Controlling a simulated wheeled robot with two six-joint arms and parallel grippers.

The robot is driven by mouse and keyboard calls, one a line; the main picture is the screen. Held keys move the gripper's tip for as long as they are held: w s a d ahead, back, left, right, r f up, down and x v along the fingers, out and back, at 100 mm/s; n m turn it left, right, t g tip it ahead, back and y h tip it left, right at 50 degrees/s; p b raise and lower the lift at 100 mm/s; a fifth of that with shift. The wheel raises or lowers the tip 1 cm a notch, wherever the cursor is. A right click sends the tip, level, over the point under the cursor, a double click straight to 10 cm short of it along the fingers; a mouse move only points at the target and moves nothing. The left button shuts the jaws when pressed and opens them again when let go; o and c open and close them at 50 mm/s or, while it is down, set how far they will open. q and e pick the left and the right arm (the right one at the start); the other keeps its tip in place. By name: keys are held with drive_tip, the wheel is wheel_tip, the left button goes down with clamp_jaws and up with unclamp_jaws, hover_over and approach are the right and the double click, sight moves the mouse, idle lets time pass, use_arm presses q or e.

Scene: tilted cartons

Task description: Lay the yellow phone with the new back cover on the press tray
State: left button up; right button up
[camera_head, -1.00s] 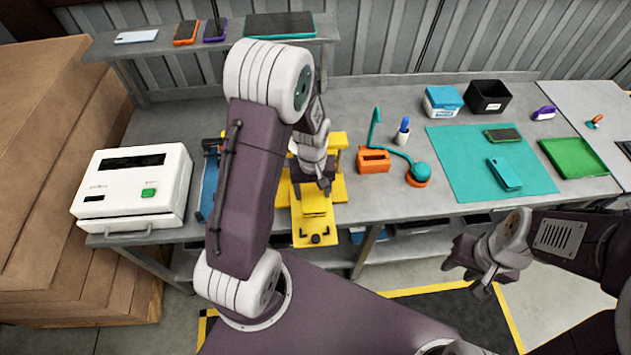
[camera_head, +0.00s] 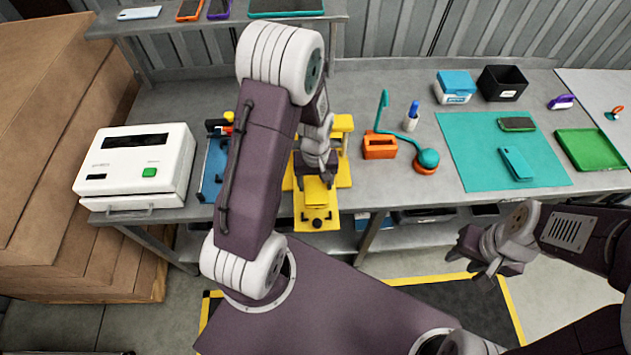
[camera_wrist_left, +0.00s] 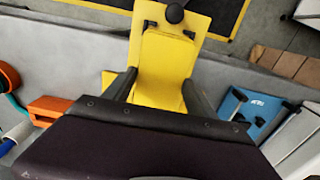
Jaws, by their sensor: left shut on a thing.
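My left gripper (camera_head: 315,182) is above the yellow press (camera_head: 344,165) in the head view. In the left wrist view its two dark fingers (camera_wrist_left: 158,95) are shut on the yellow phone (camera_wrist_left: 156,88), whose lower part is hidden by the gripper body. The yellow press tray (camera_head: 317,213) sticks out toward me at the table's front edge. In the wrist view the tray (camera_wrist_left: 172,40) has black corner brackets and a dark knob, just beyond the phone. I cannot tell whether the phone touches it. My right gripper (camera_head: 485,255) looks open and empty, off the table's front.
A white machine (camera_head: 137,166) stands left, with a blue fixture (camera_head: 213,165) between it and the press. An orange block (camera_head: 380,145) and an orange-based teal lamp-like tool (camera_head: 427,160) stand right. A teal mat (camera_head: 470,150) holds two phones; a green tray (camera_head: 592,150) is beyond.

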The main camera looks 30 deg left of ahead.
use_arm(q)
wheel_tip(320, 180, down, 3)
drive_tip(key=shift+s+a+f+b, duration=0.1)
drive_tip(key=shift+b, duration=1)
drive_tip(key=shift+f+b, duration=0.8)
drive_tip(key=shift+f, duration=0.25)
drive_tip(key=shift+f, duration=0.2)
drive_tip(key=o, duration=1.7)
drive_tip(key=shift+c, duration=0.2)
wheel_tip(320, 180, up, 9)
drive_tip(key=shift+r, duration=0.1)
